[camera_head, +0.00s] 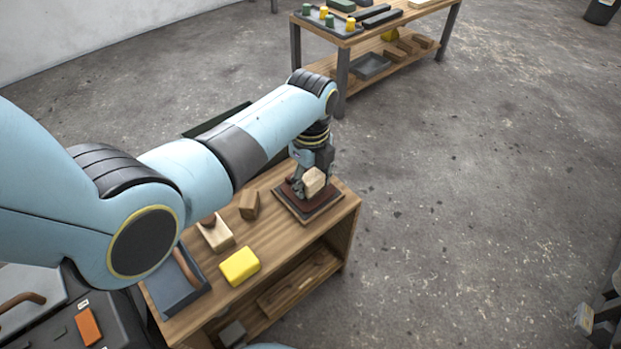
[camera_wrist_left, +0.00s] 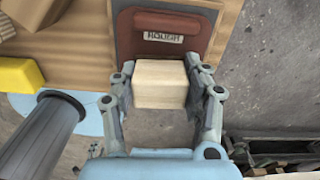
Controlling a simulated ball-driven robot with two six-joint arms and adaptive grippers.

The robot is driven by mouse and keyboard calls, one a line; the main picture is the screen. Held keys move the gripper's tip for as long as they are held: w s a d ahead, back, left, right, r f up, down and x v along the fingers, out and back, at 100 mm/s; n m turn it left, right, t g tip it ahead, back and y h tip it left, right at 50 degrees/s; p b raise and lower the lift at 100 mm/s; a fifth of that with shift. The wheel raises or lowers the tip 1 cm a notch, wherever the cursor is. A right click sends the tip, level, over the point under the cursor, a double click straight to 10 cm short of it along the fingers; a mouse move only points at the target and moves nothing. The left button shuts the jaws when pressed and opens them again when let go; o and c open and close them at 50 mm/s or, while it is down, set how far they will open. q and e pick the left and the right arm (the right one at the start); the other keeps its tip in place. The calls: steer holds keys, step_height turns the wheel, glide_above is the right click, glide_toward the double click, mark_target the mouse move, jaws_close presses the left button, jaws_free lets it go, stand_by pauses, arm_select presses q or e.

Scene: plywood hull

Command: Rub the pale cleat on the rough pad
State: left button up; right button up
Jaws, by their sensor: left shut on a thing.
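The pale cleat (camera_head: 314,180) is a light wooden block held between the fingers of my left gripper (camera_head: 308,184). In the left wrist view the cleat (camera_wrist_left: 160,84) sits between both fingers of the left gripper (camera_wrist_left: 164,92), which is shut on it. The rough pad (camera_head: 307,205) is a dark red-brown plate at the far end of the wooden bench, directly below the gripper. Its "ROUGH" label shows in the left wrist view, where the pad (camera_wrist_left: 170,20) lies behind the cleat. I cannot tell whether the cleat touches the pad.
On the bench (camera_head: 190,322) are a brown wooden block (camera_head: 249,205), a pale block with a red-brown top (camera_head: 216,234), a yellow block (camera_head: 240,266) and a blue-grey tray (camera_head: 178,285). A second table (camera_head: 345,40) with several items stands behind. Open concrete floor lies to the right.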

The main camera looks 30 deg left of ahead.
arm_select(q)
steer(key=shift+f, duration=0.4)
stand_by(0.6)
steer(key=shift+w+b, duration=0.15)
steer(key=shift+b, duration=0.15)
